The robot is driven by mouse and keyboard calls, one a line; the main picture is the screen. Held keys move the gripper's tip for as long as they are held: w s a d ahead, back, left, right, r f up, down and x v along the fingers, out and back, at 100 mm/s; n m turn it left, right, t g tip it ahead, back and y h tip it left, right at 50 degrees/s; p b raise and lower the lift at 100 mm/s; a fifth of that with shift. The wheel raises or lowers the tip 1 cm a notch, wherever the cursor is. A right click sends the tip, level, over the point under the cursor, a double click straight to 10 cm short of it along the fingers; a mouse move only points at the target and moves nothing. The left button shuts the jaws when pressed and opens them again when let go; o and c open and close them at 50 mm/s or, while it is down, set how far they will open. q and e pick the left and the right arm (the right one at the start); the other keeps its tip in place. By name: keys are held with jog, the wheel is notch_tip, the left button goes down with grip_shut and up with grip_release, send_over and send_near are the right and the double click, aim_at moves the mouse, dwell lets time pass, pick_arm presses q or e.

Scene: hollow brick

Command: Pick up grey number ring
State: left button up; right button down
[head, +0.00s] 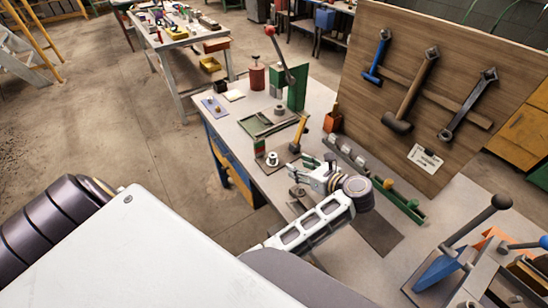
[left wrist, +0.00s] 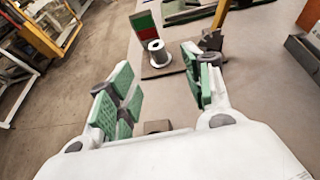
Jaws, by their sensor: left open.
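A small grey ring-like piece (head: 272,159), which looks like the grey number ring, stands on a small dark base on the workbench. It also shows in the left wrist view (left wrist: 156,52), beside a green and red block (left wrist: 146,28); no number is readable. My left gripper (head: 315,163) is low over the bench, to the right of the ring and nearer to me. In the left wrist view my left gripper (left wrist: 160,85) is open, with green pads apart and nothing held. The ring appears beyond the fingertips, between them. My right gripper is not in view.
A green-edged tray (head: 268,122) lies behind. A long rail with pieces (head: 372,175) runs right of my gripper, before the wooden tool board (head: 395,130). Lever tools (head: 470,250) stand at bottom right.

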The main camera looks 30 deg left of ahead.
aim_at(275, 157)
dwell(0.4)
pick_arm(q)
jog(key=shift+p+x, duration=0.35)
jog(key=shift+x, duration=1.2)
jog(key=x, duration=0.3)
jog(key=shift+a+p, duration=0.1)
jog(key=shift+p, duration=0.25)
jog(key=shift+x, duration=1.15)
jog(key=shift+f, duration=0.15)
jog(key=shift+a, duration=0.1)
jog(key=shift+s+p+x, duration=0.2)
jog(key=shift+p+x, duration=0.7)
jog(key=shift+x, duration=1.6)
jog(key=shift+f, duration=0.1)
jog(key=shift+c, duration=0.2)
